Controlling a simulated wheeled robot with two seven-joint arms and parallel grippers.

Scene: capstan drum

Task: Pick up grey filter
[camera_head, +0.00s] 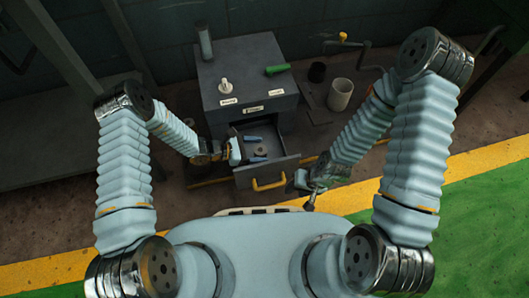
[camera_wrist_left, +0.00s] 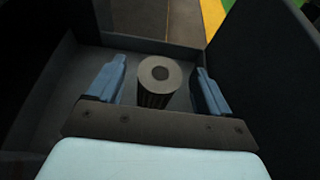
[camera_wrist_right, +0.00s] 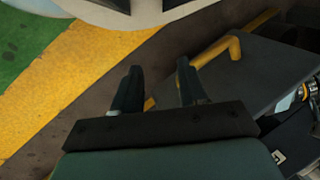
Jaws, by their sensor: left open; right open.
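The grey filter (camera_wrist_left: 158,82) is a ribbed cylinder with a pale ring-shaped top and a dark centre hole. It stands upright inside the open drawer (camera_head: 272,173) of the grey cabinet (camera_head: 247,78). It also shows small in the head view (camera_head: 260,153). My left gripper (camera_wrist_left: 160,85) is open over the drawer. Its two blue fingers are on either side of the filter, with visible gaps on both sides. My right gripper (camera_wrist_right: 160,85) is open and empty, outside the drawer near its yellow handle (camera_wrist_right: 215,52); it also shows in the head view (camera_head: 306,184).
On the cabinet top are a white piece (camera_head: 225,87), a green cylinder (camera_head: 277,69) and a grey cylinder (camera_head: 204,42). A beige cup (camera_head: 340,94), a dark cup (camera_head: 317,72) and a crank (camera_head: 345,42) are to the right. The drawer walls stand close around my left gripper.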

